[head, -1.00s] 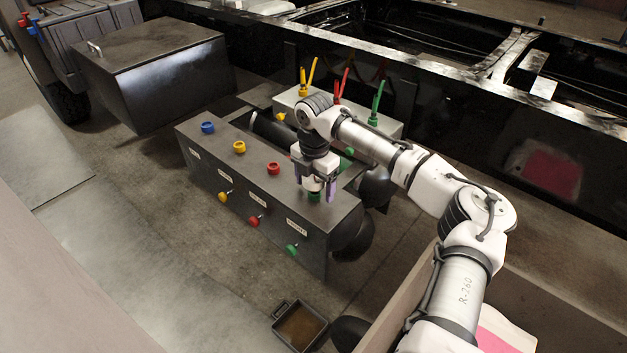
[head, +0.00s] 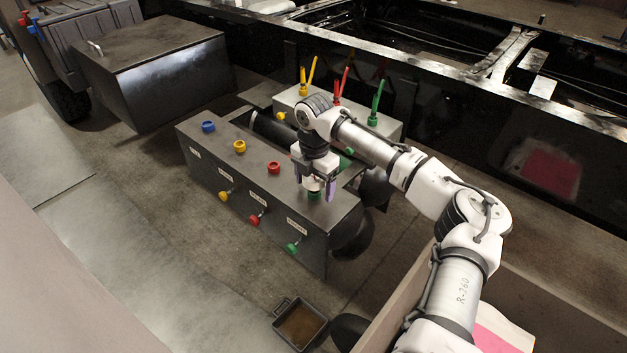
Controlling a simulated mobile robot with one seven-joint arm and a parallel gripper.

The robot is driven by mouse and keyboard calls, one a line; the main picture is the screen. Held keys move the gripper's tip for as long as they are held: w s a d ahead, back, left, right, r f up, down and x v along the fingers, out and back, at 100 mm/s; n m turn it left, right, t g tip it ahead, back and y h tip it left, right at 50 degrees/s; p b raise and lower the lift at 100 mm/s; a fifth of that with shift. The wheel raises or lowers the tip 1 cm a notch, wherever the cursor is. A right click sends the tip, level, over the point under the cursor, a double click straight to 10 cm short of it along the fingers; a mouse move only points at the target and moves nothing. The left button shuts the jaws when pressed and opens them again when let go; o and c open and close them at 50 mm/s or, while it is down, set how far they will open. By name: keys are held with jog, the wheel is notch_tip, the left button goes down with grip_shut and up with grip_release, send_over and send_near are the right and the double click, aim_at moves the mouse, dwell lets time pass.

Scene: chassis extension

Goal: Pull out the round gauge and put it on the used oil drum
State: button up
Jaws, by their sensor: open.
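My gripper (head: 314,188) points down over the right end of the dark box's top (head: 255,165). Its purple fingers are open, one on each side of a green cap (head: 314,196). The gripper partly hides this cap, and I cannot tell whether the fingers touch it. I cannot make out a round gauge with a dial in this view. No drum is clearly labelled as used oil. A dark rounded shape beside the tray at the bottom is only partly visible.
Blue (head: 208,127), yellow (head: 239,146) and red (head: 274,168) caps line the box top. Coloured knobs stick out of its front. A grey box (head: 290,99) with coloured levers stands behind. An oil-filled tray (head: 301,324) lies on the floor.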

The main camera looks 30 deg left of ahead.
jog(key=c, duration=1.3)
jog(key=shift+r+p, duration=2.55)
jog(key=shift+r, duration=0.45)
